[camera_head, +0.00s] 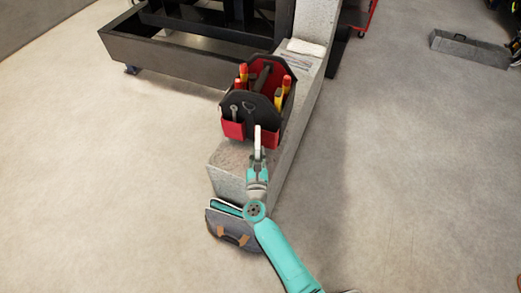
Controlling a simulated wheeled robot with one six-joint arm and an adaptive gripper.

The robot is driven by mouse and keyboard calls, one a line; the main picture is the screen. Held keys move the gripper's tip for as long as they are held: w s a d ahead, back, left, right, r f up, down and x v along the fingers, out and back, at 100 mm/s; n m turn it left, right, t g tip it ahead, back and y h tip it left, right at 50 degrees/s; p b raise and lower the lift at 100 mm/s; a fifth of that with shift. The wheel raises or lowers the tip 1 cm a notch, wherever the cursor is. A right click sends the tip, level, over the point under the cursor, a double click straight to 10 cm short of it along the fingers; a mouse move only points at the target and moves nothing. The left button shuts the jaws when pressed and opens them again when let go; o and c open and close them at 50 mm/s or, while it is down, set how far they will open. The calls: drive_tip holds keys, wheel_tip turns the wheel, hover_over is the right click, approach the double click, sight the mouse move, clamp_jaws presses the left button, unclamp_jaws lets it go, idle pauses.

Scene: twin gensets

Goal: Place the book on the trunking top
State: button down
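The trunking (228,176) looks like a long, grey, speckled block running from the middle of the view to the back. My gripper (257,152) is above its near end, in front of a tool bag. A thin pale thing (257,136) stands up at my gripper's tip. It may be the book seen edge-on, but I cannot tell for sure. The fingers are too small and overlapped to tell whether they are shut on it. A flat white item (306,47) lies at the trunking's far end.
The black and red tool bag (247,112), with several tools, stands on the trunking. A grey bag (228,230) is on the floor at the near end, partly behind my arm. A dark metal frame (165,57) is at back left.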

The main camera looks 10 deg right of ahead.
drive_tip(key=shift+f, duration=2.4)
drive_tip(key=shift+d+f, duration=0.1)
drive_tip(key=shift+f, duration=0.05)
drive_tip(key=c, duration=1.1)
unclamp_jaws()
drive_tip(key=v, duration=1.2)
